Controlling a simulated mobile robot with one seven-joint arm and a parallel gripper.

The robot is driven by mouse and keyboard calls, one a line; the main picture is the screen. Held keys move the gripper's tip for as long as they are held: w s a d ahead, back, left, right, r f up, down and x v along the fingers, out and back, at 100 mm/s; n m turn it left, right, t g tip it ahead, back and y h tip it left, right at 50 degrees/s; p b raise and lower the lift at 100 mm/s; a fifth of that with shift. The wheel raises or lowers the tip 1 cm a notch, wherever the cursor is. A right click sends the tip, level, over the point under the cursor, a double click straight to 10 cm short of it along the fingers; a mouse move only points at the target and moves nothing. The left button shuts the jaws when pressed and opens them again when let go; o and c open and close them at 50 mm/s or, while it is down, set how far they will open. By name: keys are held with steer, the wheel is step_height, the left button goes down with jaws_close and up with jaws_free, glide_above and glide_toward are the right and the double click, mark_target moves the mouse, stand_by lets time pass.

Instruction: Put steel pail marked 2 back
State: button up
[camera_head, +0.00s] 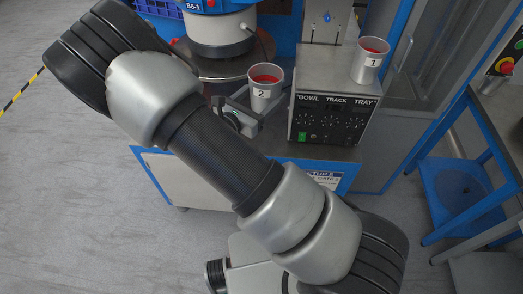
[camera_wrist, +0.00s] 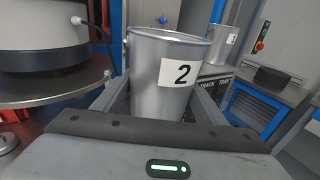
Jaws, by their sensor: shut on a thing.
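The steel pail marked 2 (camera_head: 266,88) is upright with red inside its mouth. It stands left of the control box in the head view, and it fills the middle of the wrist view (camera_wrist: 170,85). My gripper (camera_head: 243,107) is shut on this pail, with one finger on each side of it. The pail's base is hidden behind my gripper's body in the wrist view. I cannot tell whether the pail's base touches anything.
Pail 1 (camera_head: 369,60) stands on the control box (camera_head: 330,115), also with red inside. A round bowl machine (camera_head: 215,30) with a metal disc is close at left. A blue bench (camera_head: 460,190) is at right. Grey floor (camera_head: 80,200) is clear at left.

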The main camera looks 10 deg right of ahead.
steer(key=w+f+b, duration=0.3)
steer(key=f+b, duration=0.3)
steer(key=f, duration=0.3)
steer(key=w+f+n+t+y+b, duration=0.1)
steer(key=w+f+b, duration=0.1)
steer(key=f+b, duration=0.5)
steer(key=w+f+n+t+y+b, duration=0.1)
steer(key=w+f+b, duration=0.2)
steer(key=f+b, duration=0.3)
steer(key=shift+w+f, duration=0.15)
steer(key=shift+f, duration=1.15)
steer(key=shift+w+f, duration=0.15)
steer(key=shift+f, duration=1.1)
steer(key=shift+r, duration=0.1)
steer(key=o, duration=1.8)
